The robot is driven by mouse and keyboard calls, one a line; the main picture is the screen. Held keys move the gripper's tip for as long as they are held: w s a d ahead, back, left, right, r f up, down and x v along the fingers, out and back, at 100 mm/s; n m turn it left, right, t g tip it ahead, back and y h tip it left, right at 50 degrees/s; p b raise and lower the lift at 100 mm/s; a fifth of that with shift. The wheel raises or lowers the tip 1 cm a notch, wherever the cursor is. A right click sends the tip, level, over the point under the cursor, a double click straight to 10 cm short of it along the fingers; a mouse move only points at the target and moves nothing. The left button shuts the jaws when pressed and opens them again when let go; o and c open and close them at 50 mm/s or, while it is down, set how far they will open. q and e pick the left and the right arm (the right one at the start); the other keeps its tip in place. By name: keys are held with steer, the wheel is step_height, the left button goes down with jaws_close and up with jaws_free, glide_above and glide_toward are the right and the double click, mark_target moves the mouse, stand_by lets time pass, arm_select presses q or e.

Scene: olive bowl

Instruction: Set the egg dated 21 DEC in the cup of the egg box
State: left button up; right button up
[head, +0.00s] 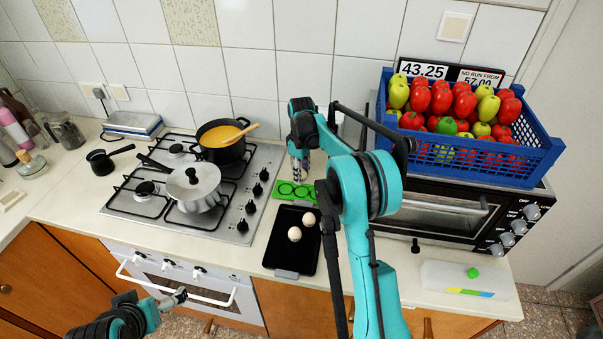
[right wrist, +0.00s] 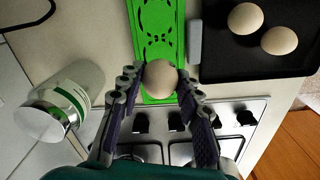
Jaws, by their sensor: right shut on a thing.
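My right gripper (right wrist: 160,90) is shut on a pale egg (right wrist: 159,77), held between its fingertips. In the right wrist view the egg overlaps the near end of the green egg box (right wrist: 160,30); its height above the box is hard to judge. In the head view my right gripper (head: 299,170) points down at the back of the green egg box (head: 282,198), and the held egg is hidden there. Two more eggs (head: 294,234) (head: 309,219) lie on the black tray (head: 283,258). No date is readable on any egg. My left gripper (head: 178,297) is low in front of the oven, away from the eggs.
The hob with a black soup pot (head: 221,142) and a lidded pan (head: 194,186) is left of the egg box. A blue fruit crate (head: 530,155) stands on the oven at right.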

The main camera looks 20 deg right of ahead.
mark_target(302, 194)
steer(key=shift+f, duration=0.1)
steer(key=shift+f+b, duration=1.15)
steer(key=shift+f, duration=0.6)
steer(key=shift+f+b, duration=0.9)
steer(key=shift+f, duration=0.5)
stand_by(0.5)
steer(key=o, duration=0.7)
